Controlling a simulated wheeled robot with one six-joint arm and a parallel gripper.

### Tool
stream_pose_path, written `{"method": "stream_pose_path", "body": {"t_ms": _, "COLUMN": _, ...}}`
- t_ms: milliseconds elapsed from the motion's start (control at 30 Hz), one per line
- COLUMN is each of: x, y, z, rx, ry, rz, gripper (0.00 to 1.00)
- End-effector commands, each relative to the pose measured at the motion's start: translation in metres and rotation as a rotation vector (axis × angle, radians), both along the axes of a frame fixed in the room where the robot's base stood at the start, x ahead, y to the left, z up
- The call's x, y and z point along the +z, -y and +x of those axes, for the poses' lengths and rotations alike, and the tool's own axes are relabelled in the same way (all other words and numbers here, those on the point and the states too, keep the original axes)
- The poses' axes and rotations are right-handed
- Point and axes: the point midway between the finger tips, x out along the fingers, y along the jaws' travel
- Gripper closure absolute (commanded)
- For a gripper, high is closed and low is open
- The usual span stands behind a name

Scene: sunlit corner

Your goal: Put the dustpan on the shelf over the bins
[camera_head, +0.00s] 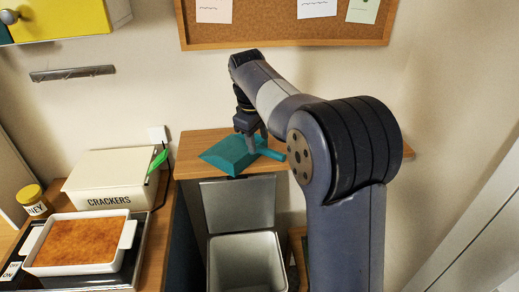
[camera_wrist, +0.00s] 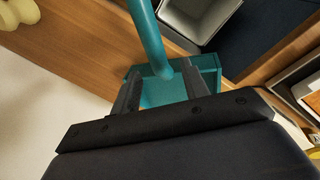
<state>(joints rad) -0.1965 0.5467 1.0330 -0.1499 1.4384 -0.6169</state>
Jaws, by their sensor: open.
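A teal dustpan (camera_head: 232,154) lies on the wooden shelf (camera_head: 190,153) over the bins, near the shelf's left end. Its pan points left and its handle points right. My gripper (camera_head: 253,146) is over the dustpan where the pan meets the handle. In the wrist view the dustpan (camera_wrist: 168,88) lies between the two open fingers of my gripper (camera_wrist: 160,95), with its handle running up the picture. The wooden shelf (camera_wrist: 85,62) is under it. Whether the fingers touch the dustpan cannot be told. A grey bin (camera_head: 248,262) with its lid raised stands below the shelf.
A corkboard (camera_head: 285,28) hangs on the wall above. At left a counter holds a crackers box (camera_head: 108,178), a white baking dish (camera_head: 82,243) and a yellow-lidded jar (camera_head: 32,199). The shelf's right part is mostly behind my arm. A pale yellow object (camera_wrist: 18,12) shows in the wrist view.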

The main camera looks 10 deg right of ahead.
Motion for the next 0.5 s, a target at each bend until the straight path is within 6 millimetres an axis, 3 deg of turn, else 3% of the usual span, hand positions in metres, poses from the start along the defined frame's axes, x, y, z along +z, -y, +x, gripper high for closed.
{"method": "stream_pose_path", "body": {"t_ms": 200, "x": 0.044, "y": -0.006, "z": -0.006, "rx": 0.0, "ry": 0.002, "rz": 0.001, "gripper": 0.57}}
{"method": "stream_pose_path", "body": {"t_ms": 500, "x": 0.066, "y": -0.008, "z": -0.01, "rx": 0.0, "ry": 0.0, "rz": 0.0, "gripper": 0.57}}
